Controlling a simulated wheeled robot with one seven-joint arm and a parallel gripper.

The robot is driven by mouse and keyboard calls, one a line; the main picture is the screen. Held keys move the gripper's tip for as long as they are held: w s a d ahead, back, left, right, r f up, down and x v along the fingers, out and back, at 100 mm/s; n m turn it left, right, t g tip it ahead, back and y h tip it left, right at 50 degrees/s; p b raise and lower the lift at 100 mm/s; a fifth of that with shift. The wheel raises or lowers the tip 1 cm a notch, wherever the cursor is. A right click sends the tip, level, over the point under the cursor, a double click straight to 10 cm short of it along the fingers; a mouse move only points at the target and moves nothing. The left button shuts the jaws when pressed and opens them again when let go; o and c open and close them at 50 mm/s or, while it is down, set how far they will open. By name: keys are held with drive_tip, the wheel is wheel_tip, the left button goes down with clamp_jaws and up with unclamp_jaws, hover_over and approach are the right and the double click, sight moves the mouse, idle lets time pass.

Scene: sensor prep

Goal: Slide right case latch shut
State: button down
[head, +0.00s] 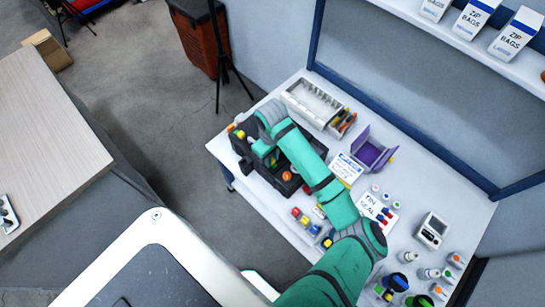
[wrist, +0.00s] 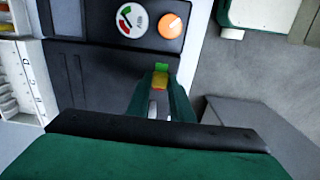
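The black case (head: 287,188) lies on the white table, partly hidden under my teal arm. In the wrist view its dark face (wrist: 98,62) shows a round gauge (wrist: 133,20) and an orange knob (wrist: 170,25). A small latch (wrist: 160,78), yellow-orange with a green end, sits at the case's edge below the knob. My gripper (wrist: 160,92) is at this latch, with its teal fingers on either side of it. I cannot tell whether the fingers press on it. In the head view my gripper's fingertips are hidden by the arm.
A white tray of parts (head: 315,103) stands behind the case. A purple holder (head: 374,153), a printed card (head: 346,168) and a tin-seal sheet (head: 377,211) lie to the right. Bottles and a meter (head: 431,231) stand at the table's right.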

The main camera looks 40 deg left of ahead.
drive_tip(key=shift+a, duration=0.85)
drive_tip(key=c, duration=1.6)
unclamp_jaws()
drive_tip(key=shift+o, duration=0.2)
wheel_tip(320, 180, up, 11)
drive_tip(key=shift+f, duration=0.1)
